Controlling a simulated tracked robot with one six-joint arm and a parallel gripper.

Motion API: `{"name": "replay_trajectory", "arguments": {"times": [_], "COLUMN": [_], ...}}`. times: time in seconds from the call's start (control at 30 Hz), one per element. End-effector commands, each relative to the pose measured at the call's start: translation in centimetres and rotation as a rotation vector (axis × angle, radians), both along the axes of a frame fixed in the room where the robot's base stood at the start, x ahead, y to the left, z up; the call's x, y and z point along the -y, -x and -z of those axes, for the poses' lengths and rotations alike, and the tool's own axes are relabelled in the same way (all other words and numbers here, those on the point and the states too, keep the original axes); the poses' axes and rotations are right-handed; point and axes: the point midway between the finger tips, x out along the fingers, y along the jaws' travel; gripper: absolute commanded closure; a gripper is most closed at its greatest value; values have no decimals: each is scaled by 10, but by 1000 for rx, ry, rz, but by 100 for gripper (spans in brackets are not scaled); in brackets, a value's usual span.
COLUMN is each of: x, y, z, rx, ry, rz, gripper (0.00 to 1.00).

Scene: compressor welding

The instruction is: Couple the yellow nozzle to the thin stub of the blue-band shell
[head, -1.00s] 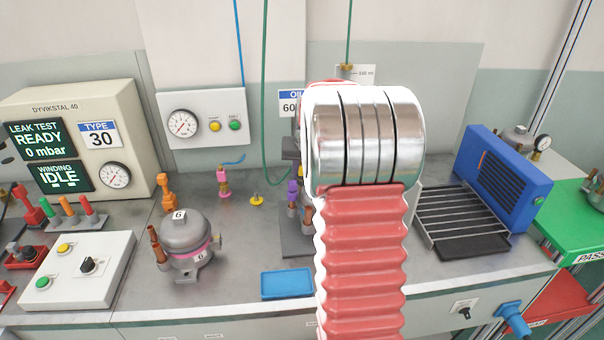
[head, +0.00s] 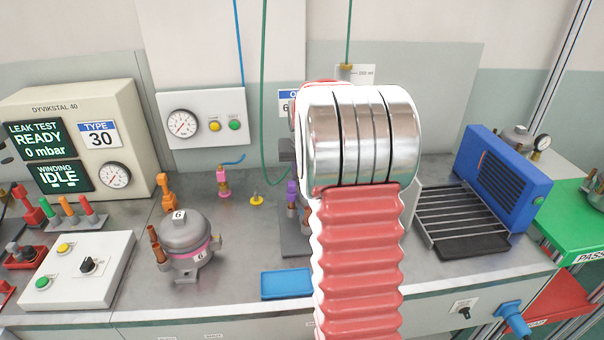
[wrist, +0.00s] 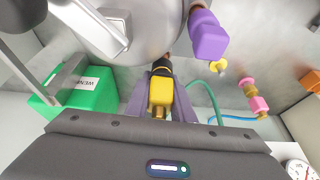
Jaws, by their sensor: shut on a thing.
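In the wrist view my gripper (wrist: 160,110) is shut on the yellow nozzle (wrist: 161,92). The nozzle's dark front end points at a thin copper stub (wrist: 168,62) on a large grey shell (wrist: 160,22). I cannot tell whether nozzle and stub touch. A purple plug (wrist: 208,38) sits on another copper stub of this shell. No blue band shows on the visible part of the shell. In the head view my arm hides the gripper, the nozzle and most of that shell.
A pink-band shell (head: 187,235) stands left of my arm, near a blue tray (head: 286,284). Pink (head: 223,182), orange (head: 167,190) and small yellow (head: 257,200) fittings stand behind. A wire rack (head: 462,215) and blue unit (head: 505,180) are at right. A green block (wrist: 72,95) shows in the wrist view.

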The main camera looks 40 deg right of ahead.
Motion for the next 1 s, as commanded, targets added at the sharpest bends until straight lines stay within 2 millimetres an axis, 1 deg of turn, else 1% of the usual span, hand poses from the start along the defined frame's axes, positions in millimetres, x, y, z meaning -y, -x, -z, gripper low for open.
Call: {"name": "replay_trajectory", "arguments": {"times": [0.27,0.3,0.57,0.87,1.0], "x": [2,2,2,1,0], "y": [1,1,1,1,3], "z": [-1,-1,-1,-2,-9], "rx": [-2,-1,0,0,1], "ry": [4,3,3,3,3], "rz": [1,1,1,1,1], "gripper": [100,76,57,57,57]}}
